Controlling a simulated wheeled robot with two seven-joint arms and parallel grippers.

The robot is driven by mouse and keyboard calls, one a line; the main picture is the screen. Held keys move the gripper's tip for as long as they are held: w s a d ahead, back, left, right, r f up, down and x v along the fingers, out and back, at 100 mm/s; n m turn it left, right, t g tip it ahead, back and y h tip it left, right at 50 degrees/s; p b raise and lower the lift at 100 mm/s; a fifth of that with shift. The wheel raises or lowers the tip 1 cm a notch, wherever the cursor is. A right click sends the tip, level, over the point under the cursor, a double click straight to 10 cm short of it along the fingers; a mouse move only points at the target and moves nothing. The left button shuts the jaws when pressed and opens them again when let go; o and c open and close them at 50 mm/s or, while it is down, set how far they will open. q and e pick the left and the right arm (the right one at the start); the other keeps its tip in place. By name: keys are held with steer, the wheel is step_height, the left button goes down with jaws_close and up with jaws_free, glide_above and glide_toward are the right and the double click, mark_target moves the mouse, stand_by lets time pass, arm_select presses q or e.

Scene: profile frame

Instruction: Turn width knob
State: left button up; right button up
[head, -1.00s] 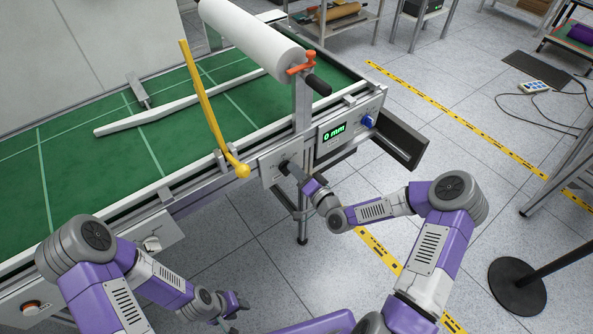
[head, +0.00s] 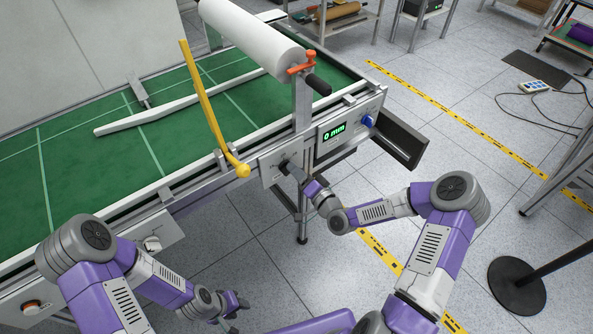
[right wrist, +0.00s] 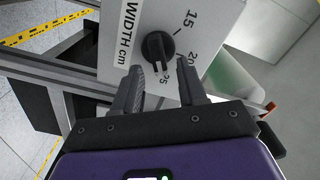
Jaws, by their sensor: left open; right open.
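The black width knob (right wrist: 157,47) sits on a light panel marked "WIDTH cm", with 15, 20 and 25 around it. In the head view the knob (head: 284,167) is on the machine's front panel, partly covered by my right gripper (head: 294,174). In the right wrist view my right gripper (right wrist: 159,68) is open. Its fingertips are just below the knob, one to each side; I cannot tell whether they touch it. The knob's bar slants down toward the 25, which is partly hidden. My left gripper (head: 238,303) is open and empty, low in front of the machine.
The green-topped machine (head: 80,150) carries a white roll (head: 250,38) and a yellow lever (head: 212,110) left of the knob panel. A display (head: 334,131) reads 0 mm beside a blue knob (head: 368,121). The floor to the right is mostly clear up to a black post base (head: 517,287).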

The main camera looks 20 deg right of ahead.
steer(key=p+v, duration=0.1)
steer(key=v, duration=0.6)
stand_by(0.3)
steer(key=s+a+f+n+g+p, duration=0.3)
steer(key=s+a+f+g+p, duration=0.1)
steer(key=s+a+f+g, duration=0.4)
steer(key=s+a+f+n+g+h+p, duration=0.1)
steer(key=s+f+g, duration=0.2)
steer(key=s, duration=0.3)
steer(key=s+a+f+n+g+h+p, duration=0.1)
steer(key=s+f+g, duration=0.2)
steer(key=s+g, duration=0.2)
steer(key=shift+s+n+g, duration=0.3)
steer(key=shift+s, duration=0.9)
